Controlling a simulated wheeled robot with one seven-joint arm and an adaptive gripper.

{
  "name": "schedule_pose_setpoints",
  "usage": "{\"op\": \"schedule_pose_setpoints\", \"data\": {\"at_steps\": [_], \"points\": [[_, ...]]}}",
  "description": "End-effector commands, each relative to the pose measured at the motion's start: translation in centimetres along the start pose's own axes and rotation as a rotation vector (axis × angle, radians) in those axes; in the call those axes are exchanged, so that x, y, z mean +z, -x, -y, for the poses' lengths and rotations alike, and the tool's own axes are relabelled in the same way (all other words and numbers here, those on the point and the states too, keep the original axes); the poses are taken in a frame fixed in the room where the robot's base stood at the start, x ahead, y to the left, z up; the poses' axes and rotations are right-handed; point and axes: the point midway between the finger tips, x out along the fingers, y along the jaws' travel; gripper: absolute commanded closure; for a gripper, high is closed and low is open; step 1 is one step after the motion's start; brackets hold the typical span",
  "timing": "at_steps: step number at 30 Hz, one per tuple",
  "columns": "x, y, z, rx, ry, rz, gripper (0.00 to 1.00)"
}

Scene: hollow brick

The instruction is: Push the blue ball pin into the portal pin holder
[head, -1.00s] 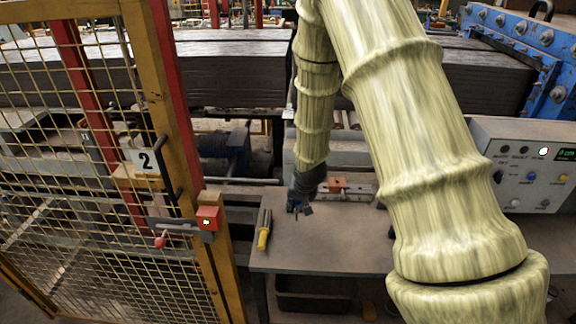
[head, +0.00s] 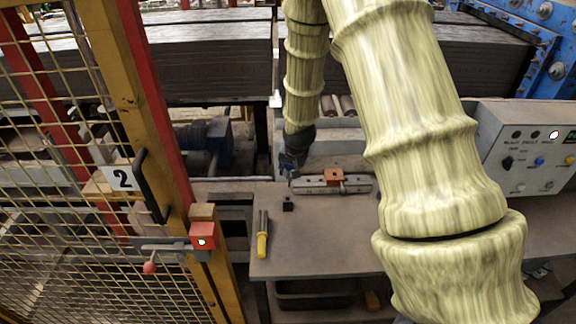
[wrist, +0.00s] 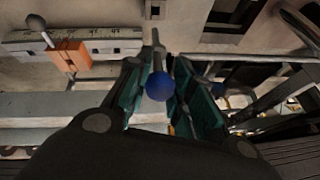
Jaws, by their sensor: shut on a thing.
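My gripper (wrist: 160,72) is shut on the blue ball pin (wrist: 159,86). The blue ball sits between the teal finger pads, and its grey metal shaft points toward the top of the wrist view. In the head view my gripper (head: 291,166) hangs above the back of the bench, left of a metal rail; the pin is too small to tell there. I cannot tell which part is the portal pin holder.
A small black block (head: 288,205) and a yellow-handled tool (head: 262,236) lie on the bench (head: 325,240). An orange block (head: 333,176) sits on the rail. The mesh gate (head: 70,220) with a black handle stands left; a control box (head: 527,150) stands right.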

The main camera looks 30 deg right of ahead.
Motion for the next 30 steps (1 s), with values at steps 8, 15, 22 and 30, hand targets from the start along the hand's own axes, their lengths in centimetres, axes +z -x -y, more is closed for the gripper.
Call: {"op": "schedule_pose_setpoints", "data": {"at_steps": [8,15,22,30], "points": [[0.6,-2.8,-0.1,0.005,0.002,0.004,1.0],[1.2,-4.4,-0.7,0.006,-0.002,0.004,1.0],[1.4,-4.9,-0.8,0.006,-0.001,0.004,1.0],[1.5,-4.9,-0.9,0.006,-0.003,0.004,1.0]]}}
